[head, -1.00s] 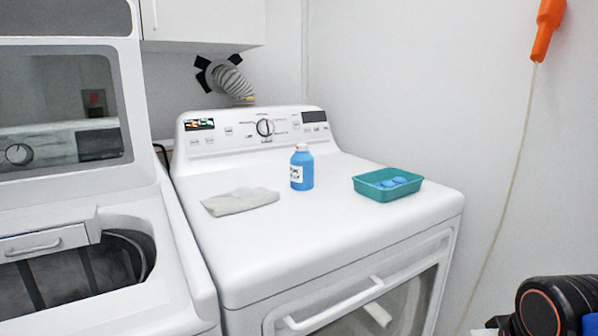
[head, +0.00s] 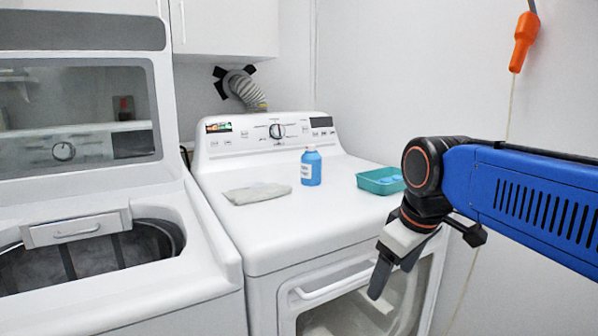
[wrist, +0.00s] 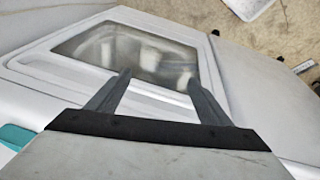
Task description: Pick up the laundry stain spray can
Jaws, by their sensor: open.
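The only spray-can-like thing I see is a blue bottle (head: 311,168) with a white label. It stands upright on the white dryer top (head: 300,222), near the control panel, in the head view. My gripper (head: 391,276) is in front of the dryer's right front, lower than the top and well apart from the bottle. In the wrist view my gripper (wrist: 159,78) has its two fingers spread with nothing between them, over the dryer's door window (wrist: 130,50). The bottle is not in the wrist view.
A grey folded cloth (head: 257,194) lies left of the bottle. A teal tray (head: 372,187) with blue items stands to its right, partly behind my arm. An open washer (head: 75,238) is at left. An orange nozzle (head: 524,42) hangs by the right wall. The front dryer top is clear.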

